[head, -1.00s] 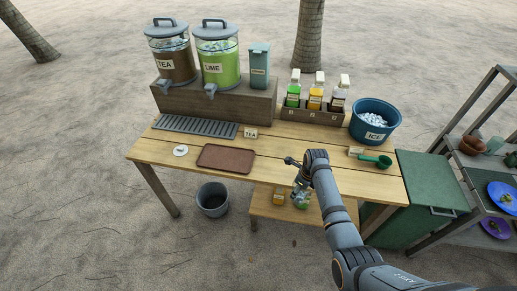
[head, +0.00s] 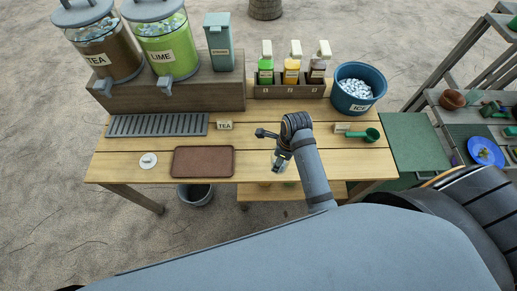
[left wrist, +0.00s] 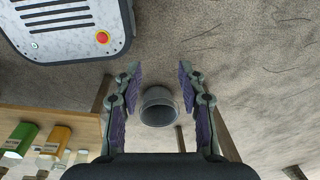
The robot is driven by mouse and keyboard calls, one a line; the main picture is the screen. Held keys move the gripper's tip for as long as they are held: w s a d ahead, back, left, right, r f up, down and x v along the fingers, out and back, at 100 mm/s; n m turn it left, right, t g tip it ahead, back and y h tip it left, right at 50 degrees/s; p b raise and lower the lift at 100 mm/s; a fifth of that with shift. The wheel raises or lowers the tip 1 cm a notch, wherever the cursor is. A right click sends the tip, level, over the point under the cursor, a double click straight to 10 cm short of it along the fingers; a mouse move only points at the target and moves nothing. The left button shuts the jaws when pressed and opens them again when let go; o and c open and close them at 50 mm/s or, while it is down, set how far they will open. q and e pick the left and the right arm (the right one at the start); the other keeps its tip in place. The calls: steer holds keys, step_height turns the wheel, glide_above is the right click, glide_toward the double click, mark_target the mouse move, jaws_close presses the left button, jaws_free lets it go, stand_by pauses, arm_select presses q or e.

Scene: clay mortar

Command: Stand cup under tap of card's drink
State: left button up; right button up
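A small card (head: 224,125) reading TEA stands on the table. The tea dispenser (head: 108,56) has its tap (head: 103,87) over the slatted drip tray (head: 157,125). The lime dispenser (head: 170,48) and its tap (head: 166,83) stand to its right. My right gripper (head: 277,150) is above the table's front edge. A pale glassy shape shows by its lower end; whether it is a held cup is unclear. My left gripper (left wrist: 160,88) is open and empty in the left wrist view, and hidden in the head view. I cannot make out a cup for certain.
A brown tray (head: 203,161) and white disc (head: 148,161) lie at the table front. A bottle rack (head: 289,90), ice bucket (head: 357,88) and green scoop (head: 367,135) are farther right. A grey bucket (left wrist: 160,107) stands on the sand below.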

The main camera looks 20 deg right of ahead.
steer(key=w+f, duration=0.6)
steer(key=f, duration=0.1)
steer(key=w+f, duration=0.3)
steer(key=f, duration=0.1)
steer(key=shift+w+a, duration=0.1)
steer(key=shift+a, duration=0.3)
arm_select(q)
steer(key=shift+w+a+r, duration=0.15)
steer(key=shift+w+r, duration=0.15)
steer(key=shift+w, duration=0.2)
steer(key=shift+w+a+r, duration=0.1)
steer(key=shift+w+r, duration=0.15)
steer(key=shift+w, duration=0.2)
arm_select(e)
steer(key=o, duration=1.2)
